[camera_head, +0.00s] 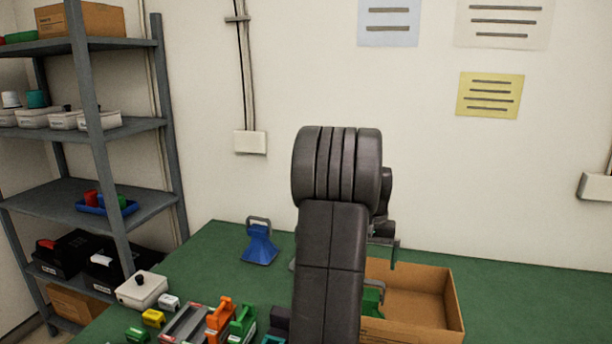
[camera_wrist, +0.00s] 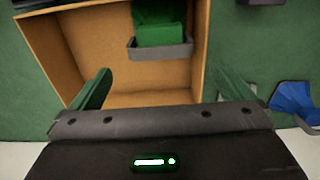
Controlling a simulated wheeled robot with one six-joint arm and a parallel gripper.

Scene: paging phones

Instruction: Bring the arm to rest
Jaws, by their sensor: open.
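My gripper shows in the wrist view (camera_wrist: 163,90) with its two dark green fingers spread wide apart and nothing between them. Beyond the fingers is an open cardboard box (camera_wrist: 95,45). A green object with a grey handle (camera_wrist: 160,28) is inside the box. In the head view my arm rises in front of the green table (camera_head: 210,270) and hides most of the gripper. The cardboard box (camera_head: 453,305) stands to the right of the arm, with part of the green object (camera_head: 371,300) showing inside it.
A blue object with a grey handle (camera_head: 259,246) stands alone on the table, left of the arm. Several small coloured objects, including an orange one (camera_head: 219,320) and a white box (camera_head: 141,290), crowd the front left. A grey shelf rack (camera_head: 120,130) stands at left. Table right of the box is clear.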

